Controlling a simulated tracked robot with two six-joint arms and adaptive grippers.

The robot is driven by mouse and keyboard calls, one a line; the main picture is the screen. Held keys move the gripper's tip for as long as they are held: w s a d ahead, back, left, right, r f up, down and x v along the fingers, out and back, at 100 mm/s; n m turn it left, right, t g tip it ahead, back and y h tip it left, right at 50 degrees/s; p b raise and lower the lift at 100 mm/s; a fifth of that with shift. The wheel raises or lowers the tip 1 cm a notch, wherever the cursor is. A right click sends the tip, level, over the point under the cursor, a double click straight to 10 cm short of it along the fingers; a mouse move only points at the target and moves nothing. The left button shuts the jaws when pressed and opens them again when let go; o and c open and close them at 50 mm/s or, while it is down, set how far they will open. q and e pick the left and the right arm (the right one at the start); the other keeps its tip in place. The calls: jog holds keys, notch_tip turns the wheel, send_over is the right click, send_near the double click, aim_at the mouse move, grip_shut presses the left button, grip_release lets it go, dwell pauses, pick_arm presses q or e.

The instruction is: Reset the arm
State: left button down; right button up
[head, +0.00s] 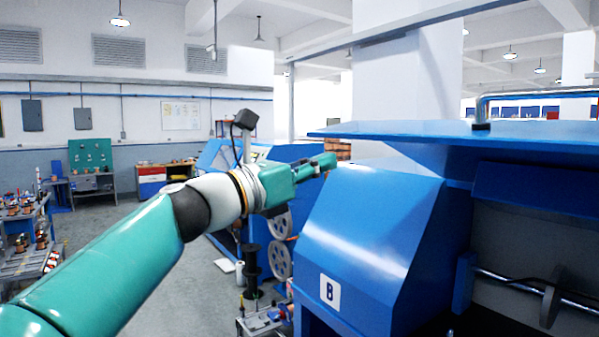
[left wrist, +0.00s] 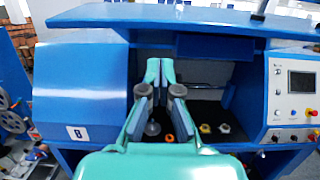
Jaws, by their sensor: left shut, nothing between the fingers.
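My left arm comes in from the left in the head view, raised and stretched out. Its left gripper (head: 325,162) is shut and empty, in front of the blue machine marked B (head: 375,215). In the left wrist view the gripper's fingers (left wrist: 160,72) point at the machine's open bay, with nothing held. The machine's blue cover (left wrist: 85,85) with the B label lies to the left of the fingers there. My right gripper is not in view.
The machine's raised blue lid (head: 430,131) juts out at the right. A control panel with a screen (left wrist: 300,82) is at the right in the left wrist view. Grey spoked pulleys (head: 280,262) stand below my gripper. A cart with parts (head: 30,235) is at the far left.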

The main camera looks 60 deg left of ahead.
pick_arm(q)
jog(key=shift+v, duration=2.25)
